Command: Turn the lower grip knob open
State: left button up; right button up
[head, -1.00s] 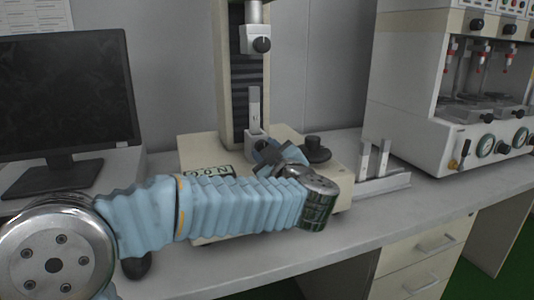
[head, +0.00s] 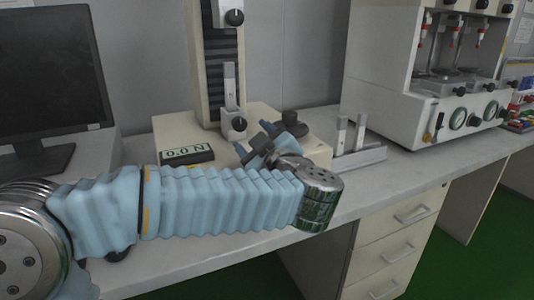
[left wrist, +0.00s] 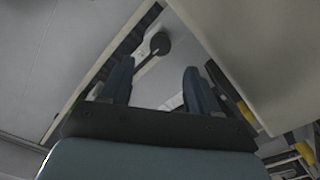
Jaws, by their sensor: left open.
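I cannot see any contact. In the left wrist view the two blue fingers (left wrist: 157,82) are well apart. A dark round knob on a stem (left wrist: 160,43) shows beyond them; I cannot tell which knob it is. My right gripper is not in view.
The upper grip knob (head: 234,17) is above on the column. A small display (head: 186,155) reads 0.0 N. A metal fixture (head: 358,158) lies to the right. A monitor (head: 50,75) stands at left.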

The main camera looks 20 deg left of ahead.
pick_arm(q)
jog(key=v, duration=0.7)
jog(key=shift+s+d, duration=0.1)
jog(key=shift+d, duration=0.05)
